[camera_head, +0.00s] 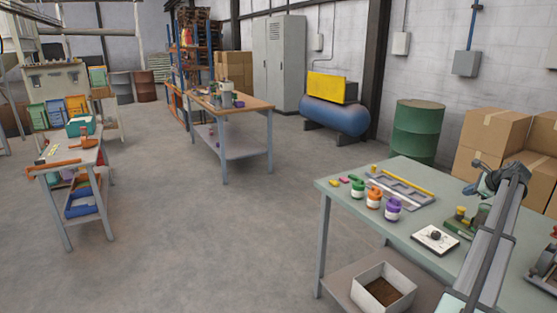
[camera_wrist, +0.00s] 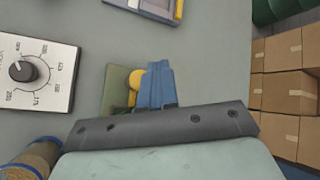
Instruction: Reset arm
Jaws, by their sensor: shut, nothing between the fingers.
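My gripper (camera_head: 470,188) is above the right part of the grey-green bench (camera_head: 345,190) in the head view, at the end of my raised arm. In the wrist view its blue fingers (camera_wrist: 157,84) are together, with nothing seen between them. Beyond them is a green block with a yellow knob (camera_wrist: 137,78), partly hidden by the fingers. The same green and yellow piece (camera_head: 459,218) stands on the bench below my gripper in the head view. I cannot tell the exact gap between them.
A white dial panel (camera_head: 436,239) lies on the bench, also at the wrist view's left (camera_wrist: 56,68). Green, orange and purple-lidded jars (camera_head: 393,210) and a grey tray (camera_head: 400,190) are nearby. Cardboard boxes (camera_head: 490,135) stand behind the bench.

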